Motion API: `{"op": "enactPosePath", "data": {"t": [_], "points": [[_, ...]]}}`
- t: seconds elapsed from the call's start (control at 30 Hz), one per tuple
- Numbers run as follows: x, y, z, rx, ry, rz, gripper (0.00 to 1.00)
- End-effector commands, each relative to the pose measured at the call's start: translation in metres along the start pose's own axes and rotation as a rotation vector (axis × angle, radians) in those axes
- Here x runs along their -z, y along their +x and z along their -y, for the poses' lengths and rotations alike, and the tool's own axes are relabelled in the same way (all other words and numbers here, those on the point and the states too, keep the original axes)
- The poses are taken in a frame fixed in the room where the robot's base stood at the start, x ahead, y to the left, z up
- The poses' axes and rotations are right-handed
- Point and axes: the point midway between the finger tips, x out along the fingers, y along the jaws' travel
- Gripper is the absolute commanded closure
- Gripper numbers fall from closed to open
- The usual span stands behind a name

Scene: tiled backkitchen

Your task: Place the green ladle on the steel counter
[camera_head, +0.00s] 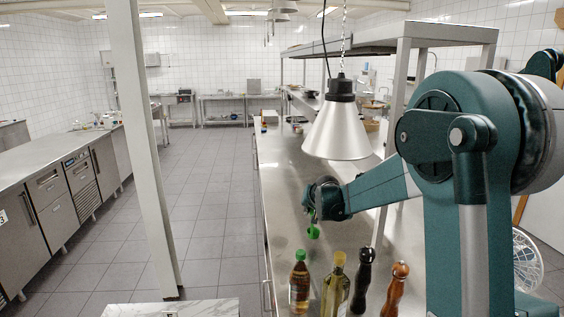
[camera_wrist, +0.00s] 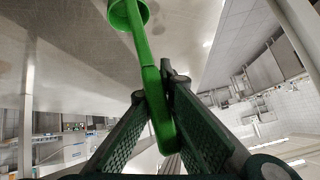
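The green ladle (camera_wrist: 151,75) is between the fingers of my gripper (camera_wrist: 160,98) in the wrist view. The fingers are closed on its handle, and its bowl (camera_wrist: 128,14) extends away toward the steel counter. In the head view the ladle (camera_head: 313,232) shows as a small green shape hanging below my gripper (camera_head: 314,212). My gripper is above the steel counter (camera_head: 283,205), over its left part. I cannot tell for sure whether the bowl touches the counter.
A green-capped bottle (camera_head: 300,285), an oil bottle (camera_head: 337,287), a dark mill (camera_head: 363,280) and a brown mill (camera_head: 395,290) stand at the counter's near end. A lamp (camera_head: 338,130) hangs over the counter. Bare counter lies left of my gripper.

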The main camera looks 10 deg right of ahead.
Motion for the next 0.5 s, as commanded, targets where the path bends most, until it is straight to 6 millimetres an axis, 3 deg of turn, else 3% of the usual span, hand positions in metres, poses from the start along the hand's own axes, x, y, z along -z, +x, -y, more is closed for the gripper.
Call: {"op": "enactPosePath", "data": {"t": [0.1, 0.2, 0.5], "points": [[-0.001, 0.019, 0.027, 0.014, 0.003, 0.002, 1.00], [-0.001, 0.028, 0.040, 0.020, 0.006, 0.002, 1.00], [0.000, 0.035, 0.052, 0.025, 0.010, 0.002, 1.00]]}}
